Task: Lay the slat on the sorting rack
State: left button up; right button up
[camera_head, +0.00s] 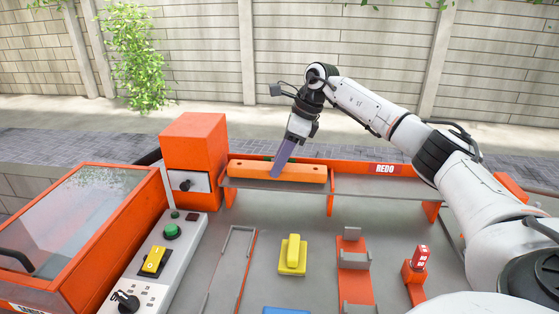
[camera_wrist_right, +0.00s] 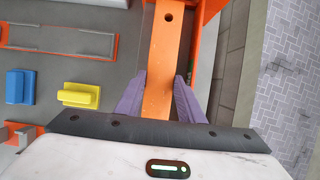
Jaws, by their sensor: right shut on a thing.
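The orange slat (camera_head: 248,171) lies lengthwise along the left section of the sorting rack (camera_head: 375,188), a raised grey shelf with orange supports and an orange back edge. I cannot tell for sure whether the slat touches the shelf. My left gripper is not in view.
An orange box (camera_head: 194,140) stands just left of the rack. The right rack section, under a REDO label (camera_head: 385,169), is empty. In front are a yellow block (camera_head: 292,255), an orange holder (camera_head: 353,265), a red switch (camera_head: 421,258) and a control panel (camera_head: 165,255).

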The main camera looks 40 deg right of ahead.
jog(key=shift+f, duration=0.4)
jog(key=o, duration=1.4)
jog(key=shift+f, duration=0.1)
jog(key=v, duration=1)
jog(key=shift+s, duration=0.1)
